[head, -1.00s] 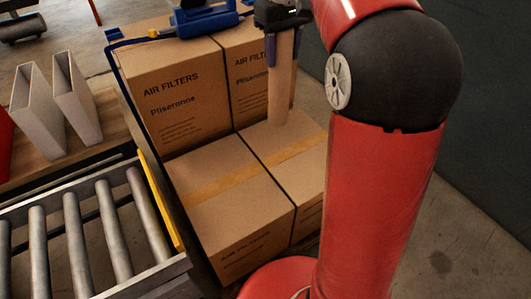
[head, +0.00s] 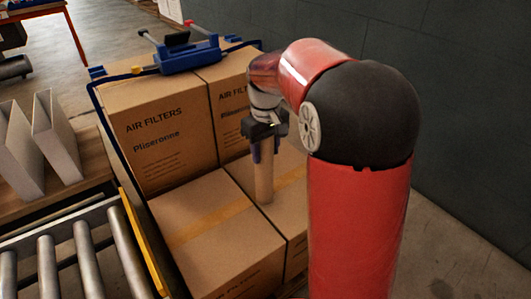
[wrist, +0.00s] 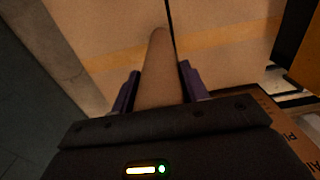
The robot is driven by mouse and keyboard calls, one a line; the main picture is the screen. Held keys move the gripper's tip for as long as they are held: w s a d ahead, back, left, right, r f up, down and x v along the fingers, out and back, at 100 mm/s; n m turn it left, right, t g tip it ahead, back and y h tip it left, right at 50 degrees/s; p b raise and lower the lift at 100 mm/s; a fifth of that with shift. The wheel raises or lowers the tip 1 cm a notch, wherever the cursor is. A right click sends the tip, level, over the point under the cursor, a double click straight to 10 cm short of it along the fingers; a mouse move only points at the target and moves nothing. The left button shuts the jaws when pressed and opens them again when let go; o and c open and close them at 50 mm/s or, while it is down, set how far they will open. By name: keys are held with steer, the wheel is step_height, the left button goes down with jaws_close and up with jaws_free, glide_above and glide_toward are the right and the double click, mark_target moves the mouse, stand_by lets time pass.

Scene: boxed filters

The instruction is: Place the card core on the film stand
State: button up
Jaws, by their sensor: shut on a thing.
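The card core (head: 264,182) is a plain brown tube. My gripper (head: 265,152) is shut on its upper part, and the tube hangs nearly upright over the right low carton. I cannot tell whether its lower end touches the carton. In the wrist view the core (wrist: 160,75) runs out between the two purple fingers.
Tall cartons (head: 160,140) marked AIR FILTERS stand behind the low taped cartons (head: 205,228). A roller conveyor (head: 85,255) with a yellow edge is at the left. White filter frames (head: 52,140) stand on a wooden surface. A dark wall (head: 455,100) is at the right.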

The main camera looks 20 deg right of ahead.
steer(key=shift+f, duration=0.5)
steer(key=o, duration=1)
steer(key=shift+f, duration=0.15)
